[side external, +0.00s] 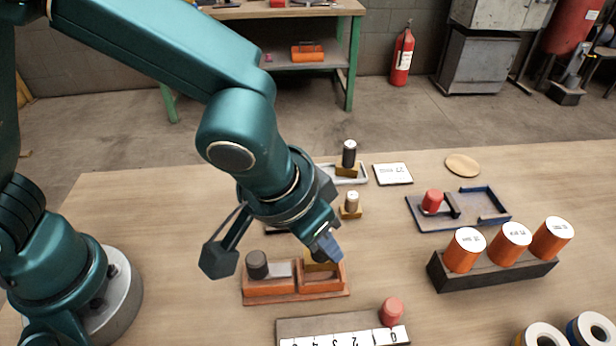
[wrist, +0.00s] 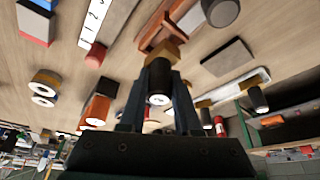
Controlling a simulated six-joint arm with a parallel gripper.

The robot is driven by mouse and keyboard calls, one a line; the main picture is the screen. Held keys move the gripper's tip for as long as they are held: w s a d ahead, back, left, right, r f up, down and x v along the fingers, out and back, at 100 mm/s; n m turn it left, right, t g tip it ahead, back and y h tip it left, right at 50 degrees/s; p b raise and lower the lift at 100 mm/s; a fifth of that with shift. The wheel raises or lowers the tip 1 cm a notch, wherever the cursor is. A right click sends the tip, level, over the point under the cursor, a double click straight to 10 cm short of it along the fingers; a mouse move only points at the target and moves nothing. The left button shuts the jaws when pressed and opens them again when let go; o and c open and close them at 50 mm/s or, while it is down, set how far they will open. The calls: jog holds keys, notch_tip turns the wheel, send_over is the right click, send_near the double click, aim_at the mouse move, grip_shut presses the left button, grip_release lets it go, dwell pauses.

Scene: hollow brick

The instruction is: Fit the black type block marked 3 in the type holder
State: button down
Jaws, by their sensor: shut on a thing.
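The type holder (side external: 262,292) is an orange-brown tray on the table with a dark round knob (side external: 257,265) and a grey metal piece at its left. It also shows in the wrist view (wrist: 155,30), beyond the fingers. My gripper (wrist: 159,92) is shut on the black handle of the type block (wrist: 158,76), whose white end faces the wrist camera. Its mark is too small to read. The block's brass body (side external: 318,263) is at the holder's right part, below my gripper (side external: 329,248). The fingers partly hide it, and I cannot tell whether it is fully seated.
Behind are a black-handled brass block (side external: 349,155) on a white tray and a pale-handled brass block (side external: 352,203). A number strip (side external: 350,338) with a red knob lies in front. A blue tray (side external: 470,222) and a black rack (side external: 490,275) of orange cylinders stand right.

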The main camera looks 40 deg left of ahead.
jog(key=shift+f, duration=1.5)
dwell(0.8)
jog(key=c, duration=0.5)
grip_release()
jog(key=shift+r, duration=0.15)
jog(key=shift+v, duration=2.45)
